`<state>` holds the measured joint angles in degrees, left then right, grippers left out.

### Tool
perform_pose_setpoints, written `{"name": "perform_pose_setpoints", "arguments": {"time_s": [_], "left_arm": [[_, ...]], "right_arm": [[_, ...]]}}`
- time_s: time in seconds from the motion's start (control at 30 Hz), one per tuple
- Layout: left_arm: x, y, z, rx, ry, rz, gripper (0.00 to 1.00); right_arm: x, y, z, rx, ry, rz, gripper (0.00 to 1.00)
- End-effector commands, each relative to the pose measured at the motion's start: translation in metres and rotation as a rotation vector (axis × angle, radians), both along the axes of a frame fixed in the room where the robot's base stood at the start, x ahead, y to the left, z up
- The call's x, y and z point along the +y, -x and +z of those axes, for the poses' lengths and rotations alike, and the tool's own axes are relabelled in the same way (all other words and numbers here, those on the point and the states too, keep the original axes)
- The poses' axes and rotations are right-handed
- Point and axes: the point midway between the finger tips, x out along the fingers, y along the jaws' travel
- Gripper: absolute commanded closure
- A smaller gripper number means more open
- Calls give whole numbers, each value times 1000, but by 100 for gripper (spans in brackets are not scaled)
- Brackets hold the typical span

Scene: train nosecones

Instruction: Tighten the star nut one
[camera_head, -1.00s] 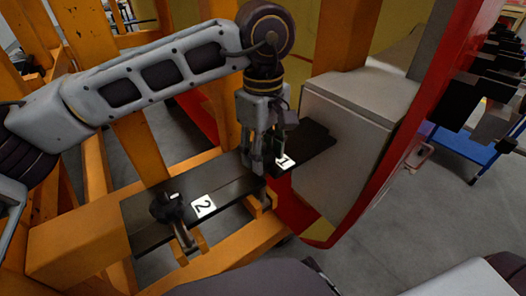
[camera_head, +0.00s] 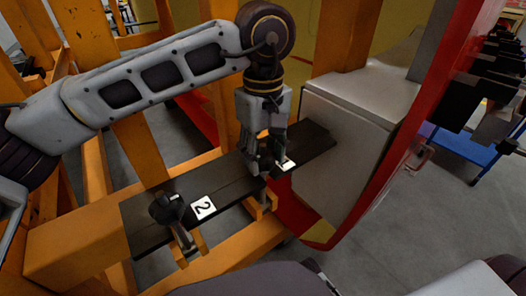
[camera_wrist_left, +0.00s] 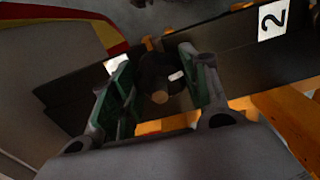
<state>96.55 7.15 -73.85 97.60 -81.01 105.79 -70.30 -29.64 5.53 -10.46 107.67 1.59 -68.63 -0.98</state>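Star nut one (camera_wrist_left: 160,75) is a dark knob with a small white mark. In the left wrist view it sits between the green-padded fingers of my left gripper (camera_wrist_left: 158,85). A finger is on each side of it, but firm contact is not clear. In the head view, my left gripper (camera_head: 263,167) points down at the plate's far part and hides this nut. The white label 1 (camera_head: 286,167) beside it is partly covered. My right gripper is not in view.
A second star nut (camera_head: 166,208) stands by label 2 (camera_head: 203,207) on the dark plate (camera_head: 150,239). Orange beams (camera_head: 75,245) lie around the plate. A grey box (camera_head: 345,130) and the red nosecone edge (camera_head: 400,150) stand close right of the gripper.

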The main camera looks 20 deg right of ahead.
Motion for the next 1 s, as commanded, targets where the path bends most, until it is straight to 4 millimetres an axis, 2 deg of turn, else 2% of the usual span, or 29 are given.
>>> {"name": "perform_pose_setpoints", "arguments": {"time_s": [0.03,0.13,0.17,0.63,0.77,1.0], "left_arm": [[0,0,1,-2,2,1,47],[0,0,1,0,1,1,34],[0,0,0,0,1,1,33],[0,0,5,-1,0,1,33],[0,0,14,-1,0,0,33],[0,0,45,-2,0,1,33]], "right_arm": [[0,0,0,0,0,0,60],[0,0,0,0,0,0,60],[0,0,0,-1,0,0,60],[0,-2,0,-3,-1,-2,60],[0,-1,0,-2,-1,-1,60],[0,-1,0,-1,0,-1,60]]}}
